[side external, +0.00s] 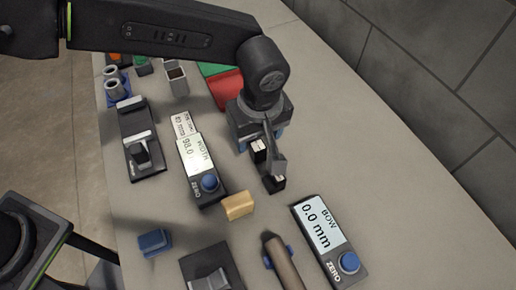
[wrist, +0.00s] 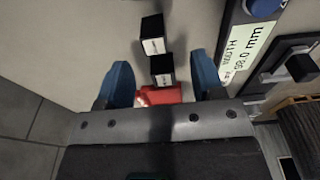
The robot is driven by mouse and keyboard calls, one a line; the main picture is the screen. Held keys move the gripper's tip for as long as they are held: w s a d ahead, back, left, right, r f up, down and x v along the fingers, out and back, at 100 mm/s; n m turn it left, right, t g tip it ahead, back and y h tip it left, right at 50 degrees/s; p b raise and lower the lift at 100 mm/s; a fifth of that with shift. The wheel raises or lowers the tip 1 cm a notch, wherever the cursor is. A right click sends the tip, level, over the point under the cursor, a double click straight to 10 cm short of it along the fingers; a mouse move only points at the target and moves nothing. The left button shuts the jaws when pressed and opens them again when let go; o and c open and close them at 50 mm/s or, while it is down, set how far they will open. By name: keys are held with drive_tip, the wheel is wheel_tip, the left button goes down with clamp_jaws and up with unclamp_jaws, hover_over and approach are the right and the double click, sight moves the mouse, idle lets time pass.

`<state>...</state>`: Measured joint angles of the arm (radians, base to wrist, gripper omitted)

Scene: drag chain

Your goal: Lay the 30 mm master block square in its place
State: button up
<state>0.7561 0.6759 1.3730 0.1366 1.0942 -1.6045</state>
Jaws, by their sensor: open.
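Two black blocks with white labels lie on the table, the nearer-to-gripper block (side external: 258,151) and the other block (side external: 274,183). In the wrist view the nearer block (wrist: 162,68) and the other block (wrist: 153,35) lie in line, close together. The labels are too small to read, so I cannot tell which is the 30 mm master. My gripper (side external: 260,143) is open and empty above the blocks. In the wrist view, its blue fingertips (wrist: 162,78) stand on either side of the nearer block. A marked place for the block cannot be made out.
A width gauge (side external: 200,165) and a black clamp fixture (side external: 141,150) stand left. A bow gauge (side external: 326,240) reads 0.0 mm. A tan block (side external: 238,205) and a blue block (side external: 154,242) lie in front. A red tray (side external: 226,92) and a green tray (side external: 215,69) sit behind.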

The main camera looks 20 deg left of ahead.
sight(259, 146)
drive_tip(key=shift+w+a+f, duration=0.1)
drive_tip(key=shift+w+f, duration=0.15)
drive_tip(key=shift+f, duration=0.9)
drive_tip(key=shift+w+f, duration=0.25)
drive_tip(key=shift+f, duration=0.9)
drive_tip(key=shift+w+a+f, duration=0.1)
drive_tip(key=shift+w+f, duration=0.15)
drive_tip(key=shift+f, duration=0.9)
drive_tip(key=shift+d, duration=0.1)
clamp_jaws()
drive_tip(key=shift+r, duration=0.1)
